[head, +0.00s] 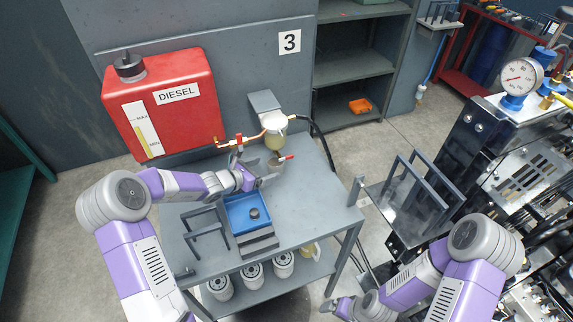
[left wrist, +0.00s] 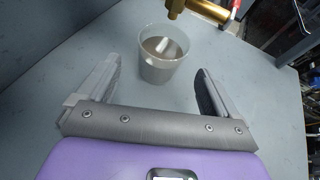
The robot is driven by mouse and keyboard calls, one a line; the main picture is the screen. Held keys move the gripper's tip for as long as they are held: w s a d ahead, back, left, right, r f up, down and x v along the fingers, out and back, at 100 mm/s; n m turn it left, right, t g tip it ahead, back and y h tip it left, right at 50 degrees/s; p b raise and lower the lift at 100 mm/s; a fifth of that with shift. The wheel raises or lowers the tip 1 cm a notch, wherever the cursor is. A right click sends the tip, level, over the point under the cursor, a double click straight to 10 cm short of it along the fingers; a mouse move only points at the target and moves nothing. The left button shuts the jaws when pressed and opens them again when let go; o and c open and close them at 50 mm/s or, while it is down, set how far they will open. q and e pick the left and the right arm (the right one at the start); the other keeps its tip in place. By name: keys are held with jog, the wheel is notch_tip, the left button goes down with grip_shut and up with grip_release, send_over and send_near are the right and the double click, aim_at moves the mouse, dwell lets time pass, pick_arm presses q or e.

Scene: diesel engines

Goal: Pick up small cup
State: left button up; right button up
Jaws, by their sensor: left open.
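The small cup (left wrist: 158,72) is translucent and stands upright on the grey table, with a brownish content and a pale object showing inside. My left gripper (left wrist: 160,66) is open and empty. Its two fingers point at the cup, one on each side, with the cup at the fingertips; I see no contact.
A brass tap (left wrist: 205,10) hangs just above the cup. A red diesel tank (head: 170,110) stands at the back left. A blue tray (head: 232,215) with a dark round part lies in front of the left gripper. The right side of the table (head: 320,205) is clear.

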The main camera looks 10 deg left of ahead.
aim_at(269, 168)
pick_arm(q)
jog(key=b+x, duration=0.1)
jog(key=x, duration=0.5)
jog(key=shift+w+d+f, duration=0.1)
jog(key=shift+d+f, duration=0.05)
jog(key=shift+f, duration=0.05)
jog(key=shift+c, duration=0.3)
jog(key=c, duration=1)
jog(key=shift+r, duration=0.15)
